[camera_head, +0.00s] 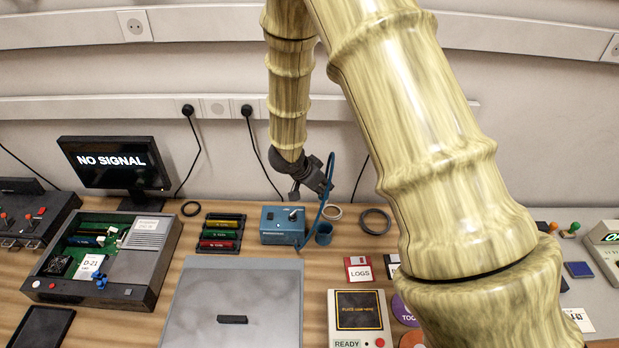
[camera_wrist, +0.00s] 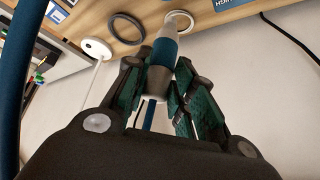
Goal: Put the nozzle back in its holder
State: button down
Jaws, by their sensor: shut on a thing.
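The nozzle (camera_wrist: 163,55), with a blue body and grey collar, is between the green-padded fingers of my gripper (camera_wrist: 160,88) in the wrist view. My gripper is shut on it. In the head view my gripper (camera_head: 322,182) is in the air near the wall, above and slightly right of the blue station box (camera_head: 283,226). The nozzle is hard to make out there. A blue hose (camera_head: 318,208) curves up from the box to my gripper; a blue tube crosses the wrist view's left edge.
A battery tray (camera_head: 220,232) stands left of the box. A monitor (camera_head: 115,165), grey laptop-like slab (camera_head: 235,305) and floppy disks (camera_head: 358,269) are nearby. The wall is close behind.

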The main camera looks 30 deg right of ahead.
aim_at(322, 206)
jog(key=s+f+b, duration=0.1)
jog(key=s+b, duration=0.3)
jog(key=w+f, duration=0.1)
jog(key=f, duration=0.1)
jog(key=w+f+b, duration=0.1)
jog(key=w+f, duration=0.1)
jog(key=shift+w+f, duration=0.2)
jog(key=shift+f, duration=0.05)
jog(key=shift+s+f+b, duration=0.35)
jog(key=shift+s, duration=0.15)
jog(key=shift+w+f, duration=0.1)
jog(key=shift+f, duration=0.55)
jog(key=shift+s+r, duration=0.35)
jog(key=shift+s, duration=0.1)
jog(key=shift+w+f, duration=0.2)
jog(key=shift+w, duration=0.1)
jog(key=shift+s+r, duration=0.2)
jog(key=shift+p, duration=0.3)
jog(key=shift+w+f, duration=0.1)
jog(key=shift+a+p, duration=0.1)
jog(key=shift+p, duration=1)
